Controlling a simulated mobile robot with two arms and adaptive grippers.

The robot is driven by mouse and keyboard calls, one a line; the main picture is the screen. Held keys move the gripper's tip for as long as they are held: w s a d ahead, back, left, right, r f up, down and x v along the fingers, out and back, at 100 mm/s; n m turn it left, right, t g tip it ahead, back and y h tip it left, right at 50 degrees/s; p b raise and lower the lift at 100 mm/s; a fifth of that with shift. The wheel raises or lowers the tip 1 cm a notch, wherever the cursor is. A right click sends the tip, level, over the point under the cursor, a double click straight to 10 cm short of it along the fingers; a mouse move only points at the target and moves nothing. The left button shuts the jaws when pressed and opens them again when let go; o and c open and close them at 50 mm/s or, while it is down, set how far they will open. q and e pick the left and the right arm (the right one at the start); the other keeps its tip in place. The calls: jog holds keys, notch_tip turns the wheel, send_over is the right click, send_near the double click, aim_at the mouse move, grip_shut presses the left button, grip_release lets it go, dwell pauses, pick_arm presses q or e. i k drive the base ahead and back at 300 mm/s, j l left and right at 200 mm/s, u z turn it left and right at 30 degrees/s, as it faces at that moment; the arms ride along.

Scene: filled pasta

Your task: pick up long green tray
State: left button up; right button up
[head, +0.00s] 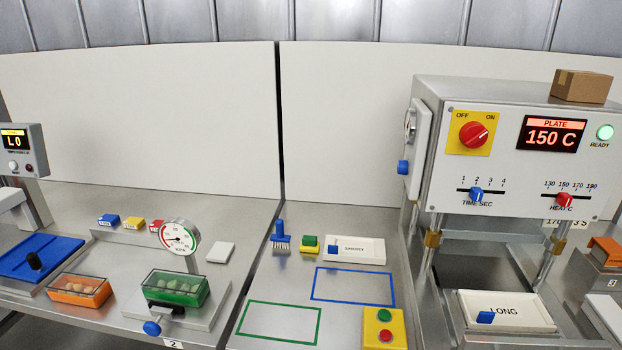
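A green tray (157,295) sits at the lower left on a grey metal stand (208,310) above a plate marked 2. Neither of my grippers shows in the head view.
An orange tray (80,299) with similar pieces lies left of the green one. Right are an empty green outline (243,322), a blue outline (313,284), a button box (384,330) and a press reading 150 C (500,170), with a white LONG plate (530,318) under it.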

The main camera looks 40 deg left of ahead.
aim_at(161, 285)
jog(key=k+u, duration=0.15)
jog(key=u, duration=2.05)
jog(key=l+u, duration=0.1)
jog(key=u, duration=0.15)
jog(key=l+u, duration=0.15)
jog(key=u, duration=0.15)
